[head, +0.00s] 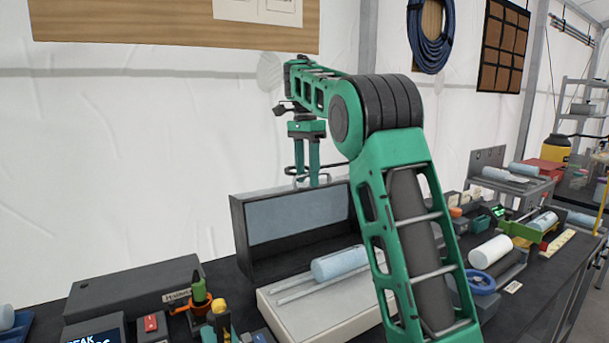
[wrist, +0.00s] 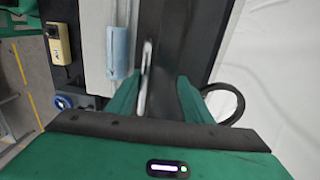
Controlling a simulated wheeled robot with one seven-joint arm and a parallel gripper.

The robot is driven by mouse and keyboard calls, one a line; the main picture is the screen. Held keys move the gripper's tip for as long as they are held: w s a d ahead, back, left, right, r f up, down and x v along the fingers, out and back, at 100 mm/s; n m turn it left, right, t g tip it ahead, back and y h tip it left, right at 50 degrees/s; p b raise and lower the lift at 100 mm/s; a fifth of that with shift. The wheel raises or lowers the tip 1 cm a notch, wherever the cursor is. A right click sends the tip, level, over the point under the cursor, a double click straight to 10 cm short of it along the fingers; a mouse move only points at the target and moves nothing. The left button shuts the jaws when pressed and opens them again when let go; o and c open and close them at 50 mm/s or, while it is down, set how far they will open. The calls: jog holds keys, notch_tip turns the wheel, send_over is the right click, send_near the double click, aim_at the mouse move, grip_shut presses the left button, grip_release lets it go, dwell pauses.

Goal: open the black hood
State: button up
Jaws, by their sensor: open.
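The black hood (head: 240,235) stands raised at the back of a pale base (head: 335,318) on the bench, with a blue-grey panel in its face. The base's top is uncovered. My gripper (head: 307,182) points down at the hood's upper edge, with its fingers apart. In the wrist view the gripper (wrist: 157,85) has one finger on each side of a thin silver bar (wrist: 146,72), which looks like the hood's handle. The hood (wrist: 180,40) is dark behind it. I cannot tell whether the fingers touch the bar.
A light blue roll (head: 340,262) lies on the base beside metal rods. A dark box (head: 135,285) and small tools crowd the bench at left. A white roll (head: 490,251) and a blue ring (head: 482,281) lie at right. A white tent wall (head: 130,150) is close behind.

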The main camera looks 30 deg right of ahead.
jog(key=shift+s+r, duration=0.1)
jog(key=shift+r, duration=0.15)
jog(key=shift+r, duration=0.1)
notch_tip(320, 180, up, 7)
jog(key=shift+d+r, duration=0.15)
jog(key=shift+r, duration=0.05)
dwell(0.6)
dwell(0.5)
